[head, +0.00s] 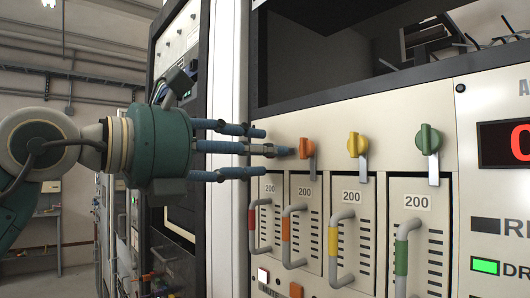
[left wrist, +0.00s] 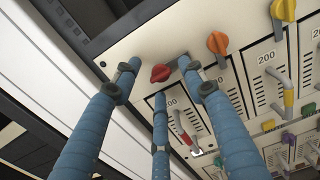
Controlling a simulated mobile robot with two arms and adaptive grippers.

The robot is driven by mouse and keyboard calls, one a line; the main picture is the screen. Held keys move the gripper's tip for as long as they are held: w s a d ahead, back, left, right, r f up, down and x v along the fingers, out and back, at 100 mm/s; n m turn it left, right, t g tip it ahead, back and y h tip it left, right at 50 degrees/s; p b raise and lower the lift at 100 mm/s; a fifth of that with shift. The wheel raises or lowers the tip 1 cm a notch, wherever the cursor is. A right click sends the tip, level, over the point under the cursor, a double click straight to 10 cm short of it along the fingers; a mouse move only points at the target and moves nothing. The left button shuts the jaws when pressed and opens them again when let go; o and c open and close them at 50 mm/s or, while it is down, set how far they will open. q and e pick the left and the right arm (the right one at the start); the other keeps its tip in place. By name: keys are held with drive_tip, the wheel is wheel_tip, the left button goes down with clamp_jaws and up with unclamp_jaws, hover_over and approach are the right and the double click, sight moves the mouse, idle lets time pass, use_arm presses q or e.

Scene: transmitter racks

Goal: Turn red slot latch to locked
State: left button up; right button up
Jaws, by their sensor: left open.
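The red slot latch (left wrist: 160,73) shows in the left wrist view as a red knob on the cream panel, above the slot with the red-banded handle (left wrist: 182,128). My left gripper (left wrist: 160,76) is open, its three blue fingers spread around the knob. I cannot tell whether any finger touches it. A finger partly covers the area right of the knob, so the latch's tab direction is unclear. In the head view my left gripper (head: 270,152) reaches in from the left to the panel, and its fingers hide the red latch. The red-banded handle (head: 252,220) shows below them. My right gripper is not in view.
An orange latch (head: 306,147), a yellow latch (head: 357,145) and a green latch (head: 428,139) sit to the right, their grey tabs hanging down. The orange one is close to a fingertip. A white rack post (head: 225,80) stands left of the panel.

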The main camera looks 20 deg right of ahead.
use_arm(q)
drive_tip(key=shift+d, duration=0.15)
drive_tip(key=shift+s, duration=0.1)
clamp_jaws()
